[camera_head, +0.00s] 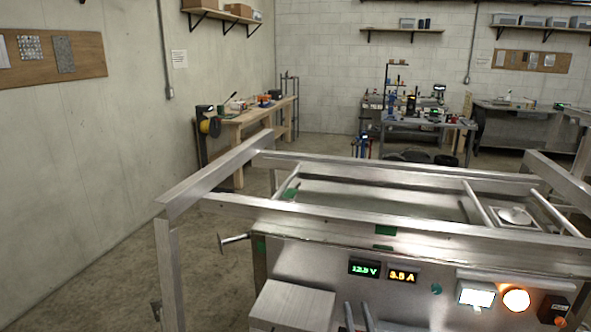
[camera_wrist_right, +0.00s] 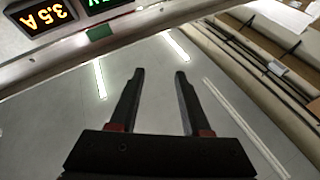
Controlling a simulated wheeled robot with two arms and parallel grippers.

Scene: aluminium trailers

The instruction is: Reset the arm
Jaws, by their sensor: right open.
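My right gripper (camera_wrist_right: 160,73) shows in the right wrist view as two dark fingers with red marks at their bases. The fingers stand apart with nothing between them, so it is open and empty. In the head view, two grey prongs at the bottom centre look like this gripper (camera_head: 357,306), in front of the metal panel below the displays. My left gripper is not in view in either picture.
A metal trailer frame (camera_head: 330,211) spans the front. Its panel carries a green voltage display (camera_head: 364,268), an amber current display (camera_head: 403,276) and a lit round lamp (camera_head: 516,300). A wooden bench (camera_head: 245,116) stands behind on the left. Floor at left is clear.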

